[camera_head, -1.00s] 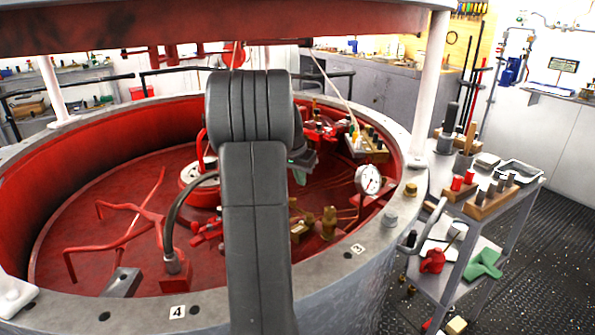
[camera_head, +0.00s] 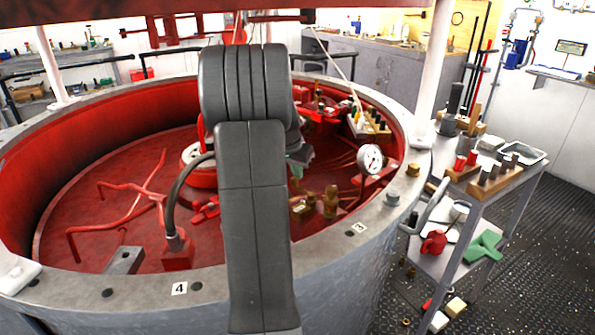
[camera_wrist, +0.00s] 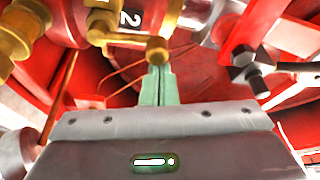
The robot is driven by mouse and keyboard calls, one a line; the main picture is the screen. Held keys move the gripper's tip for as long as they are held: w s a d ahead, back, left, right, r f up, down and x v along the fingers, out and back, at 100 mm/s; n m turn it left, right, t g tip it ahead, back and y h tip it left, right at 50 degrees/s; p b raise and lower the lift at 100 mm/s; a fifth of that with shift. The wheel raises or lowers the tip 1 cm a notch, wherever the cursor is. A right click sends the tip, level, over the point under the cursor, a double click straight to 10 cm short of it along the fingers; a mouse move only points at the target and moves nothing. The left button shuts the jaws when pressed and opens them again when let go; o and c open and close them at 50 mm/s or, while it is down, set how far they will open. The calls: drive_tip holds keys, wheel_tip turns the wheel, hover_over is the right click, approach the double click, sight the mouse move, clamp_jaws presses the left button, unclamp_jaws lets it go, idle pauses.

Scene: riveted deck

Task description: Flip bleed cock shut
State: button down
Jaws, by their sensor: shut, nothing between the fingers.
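In the wrist view, a brass cock (camera_wrist: 101,22) sits on red pipework, next to a tag marked 2. Its brass lever (camera_wrist: 125,38) lies roughly crosswise and ends in a round knob (camera_wrist: 157,50). My gripper (camera_wrist: 158,70) has pale green fingers closed together and empty, with the tips just below the knob in the picture. I cannot tell whether they touch it. In the head view my arm hides most of the gripper and the cock; part of the green shows beside my arm (camera_head: 296,166).
Another brass fitting (camera_wrist: 22,28) is at the wrist view's upper left, and a dark bolt-like fitting (camera_wrist: 245,65) is at the right. In the head view, the drum's grey rim (camera_head: 330,262), a gauge (camera_head: 371,158) and a hose (camera_head: 172,190) surround my arm. A trolley (camera_head: 462,212) stands right.

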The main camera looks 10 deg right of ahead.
drive_tip(key=shift+s+a+n+p, duration=0.2)
drive_tip(key=shift+a+n+p, duration=0.15)
drive_tip(key=shift+n, duration=0.35)
drive_tip(key=s+a+n+y+p, duration=0.2)
drive_tip(key=s+n+y, duration=0.2)
drive_tip(key=n, duration=0.9)
drive_tip(key=s, duration=0.3)
drive_tip(key=shift+s+a+n+y, duration=0.3)
drive_tip(key=shift+s+y, duration=0.05)
drive_tip(key=shift+y, duration=0.05)
drive_tip(key=shift+s, duration=0.1)
drive_tip(key=p+v, duration=0.1)
drive_tip(key=v, duration=1.2)
drive_tip(key=shift+r+p, duration=0.35)
drive_tip(key=shift+r, duration=0.05)
drive_tip(key=shift+f, duration=0.1)
